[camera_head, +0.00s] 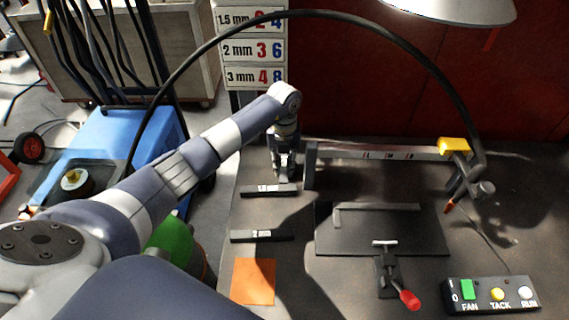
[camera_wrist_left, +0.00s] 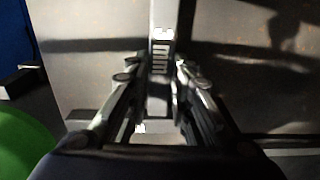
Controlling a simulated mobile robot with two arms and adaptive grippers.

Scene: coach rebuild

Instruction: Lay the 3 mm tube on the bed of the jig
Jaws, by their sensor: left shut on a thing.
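My left gripper (camera_head: 284,176) points down at the back left of the bench, shut on a dark tube (camera_head: 262,189) with a pale mark. In the left wrist view, this tube (camera_wrist_left: 160,62) runs between the fingers (camera_wrist_left: 158,95) and shows pale stripes; its size cannot be read surely. A second dark tube (camera_head: 262,236) with a white mark lies nearer on the bench. The jig's dark bed (camera_head: 340,242) is to the right, with a grey angle stop (camera_head: 375,208) and a red-handled clamp (camera_head: 408,298). No tube shows on it. My right gripper is not in view.
A grey rail (camera_head: 380,152) with a yellow-topped torch holder (camera_head: 455,147) stands behind the bed. An orange square (camera_head: 254,281) lies front left. A button box (camera_head: 490,294) is front right. A size chart (camera_head: 252,50) hangs behind; a cable arches over the bench.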

